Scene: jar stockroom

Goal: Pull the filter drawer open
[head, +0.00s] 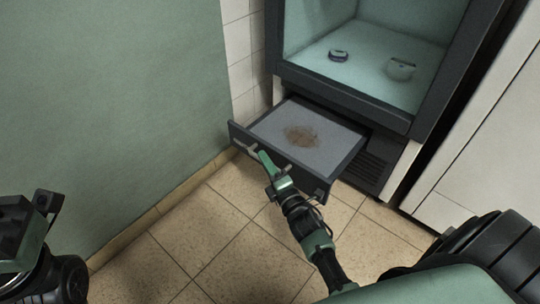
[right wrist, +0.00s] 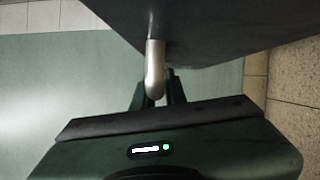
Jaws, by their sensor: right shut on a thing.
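The filter drawer (head: 325,178) is pulled out below the glass-fronted or open cabinet in the head view. A grey filter sheet (head: 340,133) with a brown dirt patch lies in it. My right gripper (head: 263,156) is at the drawer's front, shut on its pale handle (head: 245,147). In the right wrist view the metal handle (right wrist: 155,65) sits between the fingers of the right gripper (right wrist: 156,92), under the dark drawer front (right wrist: 210,25). Part of my left gripper (head: 20,225) shows at the left edge; its fingers cannot be made out.
The cabinet's pale compartment (head: 355,68) above holds a small dark-rimmed item (head: 338,56) and a pale jar-like item (head: 401,69). A vent grille (head: 362,170) is right of the drawer. A green wall (head: 110,100) stands close on the left. The tiled floor (head: 225,250) before the drawer is clear.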

